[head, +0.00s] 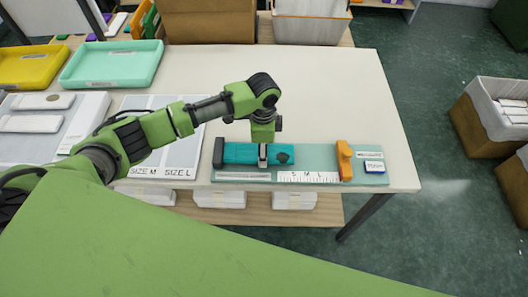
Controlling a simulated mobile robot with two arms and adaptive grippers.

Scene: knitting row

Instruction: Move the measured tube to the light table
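A teal knitted tube (240,153) lies flat along a grey-green measuring board (228,177) at the table's front edge. Its left end is by a dark upright stop (218,152); a dark round knob (283,158) is near its right end. My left gripper (263,161) points straight down at the tube's middle right, its fingers at the tube. I see the fingers nearly edge-on, so whether they grip it is unclear. My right gripper is not in view. I cannot tell for sure which surface is the light table.
An orange slider (344,160) and a small display (374,167) sit on the board's right. Left are sheets marked SIZE M and SIZE L (160,172), pale packs (42,101), a mint tray (112,64) and a yellow tray (30,66). The table's centre and right (330,95) are bare.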

